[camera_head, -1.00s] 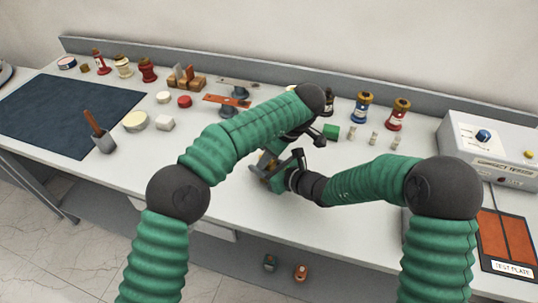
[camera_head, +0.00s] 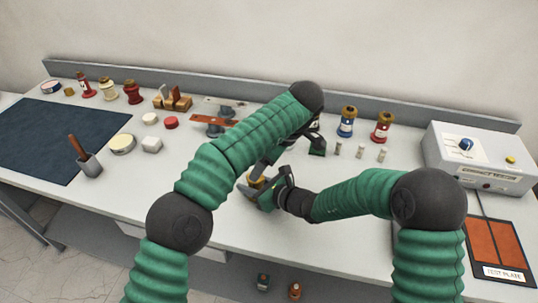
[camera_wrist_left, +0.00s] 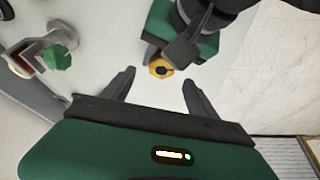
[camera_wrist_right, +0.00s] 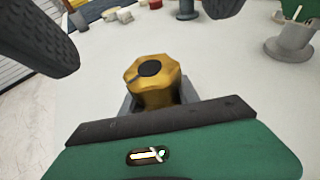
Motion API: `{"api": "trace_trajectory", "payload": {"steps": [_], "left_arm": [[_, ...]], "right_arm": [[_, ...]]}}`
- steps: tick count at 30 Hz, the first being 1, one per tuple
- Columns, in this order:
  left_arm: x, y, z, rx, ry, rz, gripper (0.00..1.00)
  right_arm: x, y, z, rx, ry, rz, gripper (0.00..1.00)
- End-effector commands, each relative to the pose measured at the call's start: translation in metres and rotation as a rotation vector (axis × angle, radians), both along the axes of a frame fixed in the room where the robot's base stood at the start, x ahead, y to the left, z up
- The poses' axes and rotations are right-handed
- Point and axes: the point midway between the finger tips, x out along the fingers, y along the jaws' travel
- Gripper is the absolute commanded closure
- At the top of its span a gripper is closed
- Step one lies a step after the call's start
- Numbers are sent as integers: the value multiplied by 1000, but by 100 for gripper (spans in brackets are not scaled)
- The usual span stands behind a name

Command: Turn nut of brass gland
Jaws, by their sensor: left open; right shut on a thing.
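The brass gland (camera_wrist_right: 153,82), a gold hex-sided nut with a dark round hole in its top, is close up in the right wrist view. It also shows beyond my left fingers in the left wrist view (camera_wrist_left: 160,69) and partly in the head view (camera_head: 256,180). My right gripper (camera_head: 264,188) is shut on the gland, with its grey fingers at the gland's lower sides. My left gripper (camera_wrist_left: 160,88) is open and empty, pointing at the gland, which appears between its fingertips but apart from them. In the head view my left arm hides most of the left gripper.
A grey tester box (camera_head: 478,158) and test plate (camera_head: 500,250) are at the right. Blue (camera_head: 347,122) and red (camera_head: 381,128) bushings stand at the back. A dark mat (camera_head: 50,138) lies at the left. The front middle of the bench is mostly clear.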

Motion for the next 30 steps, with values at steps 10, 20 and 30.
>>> {"api": "trace_trajectory", "payload": {"steps": [10, 20, 30], "left_arm": [[-10, -20, 50, -1, -2, -2, 32], [-12, -20, 56, 1, 1, 0, 32], [-5, -14, 64, -9, -13, -124, 32]], "right_arm": [[1, 0, 0, 1, -1, 0, 100], [1, 1, 1, 1, -2, 0, 100], [1, 0, 1, 1, -1, 0, 100]]}}
